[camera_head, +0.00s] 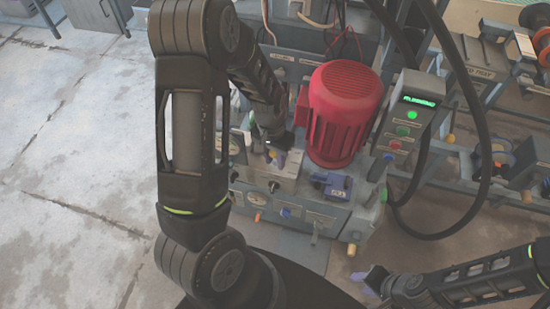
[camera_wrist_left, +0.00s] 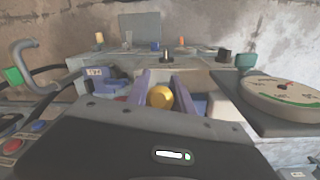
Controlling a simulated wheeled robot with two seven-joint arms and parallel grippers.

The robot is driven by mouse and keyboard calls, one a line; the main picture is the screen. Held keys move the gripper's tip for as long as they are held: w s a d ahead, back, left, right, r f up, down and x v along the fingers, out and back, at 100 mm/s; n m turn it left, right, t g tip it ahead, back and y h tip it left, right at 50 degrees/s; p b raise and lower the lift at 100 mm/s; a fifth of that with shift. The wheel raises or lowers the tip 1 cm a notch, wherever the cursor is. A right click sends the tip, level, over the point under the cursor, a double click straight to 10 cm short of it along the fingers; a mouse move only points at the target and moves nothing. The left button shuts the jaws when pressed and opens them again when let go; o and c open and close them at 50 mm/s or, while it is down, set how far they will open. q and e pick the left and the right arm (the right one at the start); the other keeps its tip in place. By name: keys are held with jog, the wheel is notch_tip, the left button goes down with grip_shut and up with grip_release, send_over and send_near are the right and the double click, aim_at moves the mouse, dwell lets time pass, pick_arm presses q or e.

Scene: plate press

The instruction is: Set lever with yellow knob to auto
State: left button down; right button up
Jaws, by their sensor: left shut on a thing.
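The yellow knob (camera_wrist_left: 160,97) sits between the two purple fingers of my left gripper (camera_wrist_left: 162,92) in the left wrist view, and the gripper is shut on it. In the head view, my left gripper (camera_head: 272,150) reaches down to the press unit just left of the red motor, and the yellow knob is not clear there. The lever's shaft and the auto mark cannot be made out. My right gripper (camera_head: 364,282) is low at the right in the head view, away from the unit; its finger opening is too small to judge.
The red motor (camera_head: 345,105) stands close to the right of my left gripper. A control box (camera_head: 409,115) with a lit green display is beyond it, with a black cable. A round gauge (camera_wrist_left: 288,98) is at the right in the wrist view. Open floor (camera_head: 75,150) lies left.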

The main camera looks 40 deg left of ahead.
pick_arm(q)
jog(key=shift+w+r, duration=0.1)
dwell(0.5)
jog(key=shift+w+a+r+g+p, duration=0.2)
jog(key=shift+w+r+g+p, duration=0.1)
jog(key=shift+w+g, duration=0.15)
jog(key=shift+w+a+r+g+h, duration=0.1)
jog(key=shift+w+r+g+h, duration=0.2)
jog(key=shift+g, duration=0.2)
jog(key=shift+w+a+r+g+h, duration=0.1)
jog(key=shift+w+g+h, duration=0.1)
jog(key=shift+w+g, duration=0.25)
jog(key=shift+w+a+r, duration=0.2)
jog(key=shift+w+a, duration=0.05)
jog(key=shift+w, duration=0.4)
jog(key=shift+w+a+r, duration=0.2)
jog(key=shift+w+a, duration=0.05)
jog(key=shift+w, duration=0.35)
pick_arm(e)
jog(key=shift+w+a+r, duration=0.2)
jog(key=shift+w+r, duration=0.3)
jog(key=shift+w, duration=0.15)
pick_arm(q)
jog(key=c, duration=1.1)
grip_release()
jog(key=shift+s, duration=0.1)
